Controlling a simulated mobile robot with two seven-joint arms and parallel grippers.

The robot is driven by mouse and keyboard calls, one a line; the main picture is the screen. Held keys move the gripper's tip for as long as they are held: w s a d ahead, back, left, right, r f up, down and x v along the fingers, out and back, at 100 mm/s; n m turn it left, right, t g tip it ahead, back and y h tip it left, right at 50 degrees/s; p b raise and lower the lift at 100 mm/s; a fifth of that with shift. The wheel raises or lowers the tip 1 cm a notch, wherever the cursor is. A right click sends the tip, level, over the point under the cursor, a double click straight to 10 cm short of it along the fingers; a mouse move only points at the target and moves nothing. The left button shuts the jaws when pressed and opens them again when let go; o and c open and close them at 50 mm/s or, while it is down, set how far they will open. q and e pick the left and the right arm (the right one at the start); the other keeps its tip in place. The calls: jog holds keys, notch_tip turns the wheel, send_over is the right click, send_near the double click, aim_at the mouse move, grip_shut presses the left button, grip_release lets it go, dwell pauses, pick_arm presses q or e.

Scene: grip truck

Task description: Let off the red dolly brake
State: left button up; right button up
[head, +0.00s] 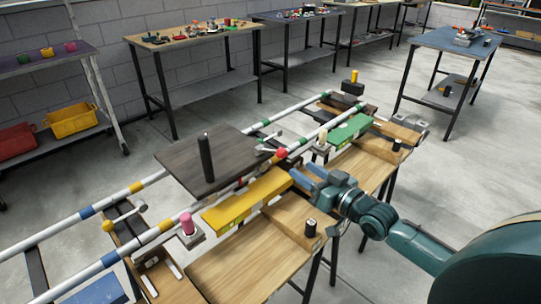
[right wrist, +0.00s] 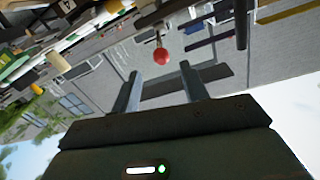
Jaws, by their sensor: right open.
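The dolly (head: 180,160) is a dark flat platform with a black upright post, sitting across two striped rails. The red brake knob (head: 281,153) is a ball beside the dolly's right edge, near a silver lever (head: 264,149). In the right wrist view the red knob (right wrist: 161,58) hangs on a short stem, beyond the fingertips and between them. My right gripper (head: 302,174) is open and empty, just right of and below the knob in the head view; its two fingers also show in the right wrist view (right wrist: 160,76). My left gripper is in neither view.
A yellow block (head: 245,200) and a green block (head: 349,128) lie along the near rail (head: 220,196). A pink knob (head: 186,222) stands near the front and a yellow one (head: 107,225) at left. Benches line the wall; open floor lies right.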

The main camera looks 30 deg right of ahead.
aim_at(269, 152)
jog(key=b+x, duration=0.1)
jog(key=x, duration=1.1)
jog(key=shift+w+a, duration=0.1)
jog(key=shift+w, duration=0.25)
jog(key=shift+c, duration=0.3)
grip_shut()
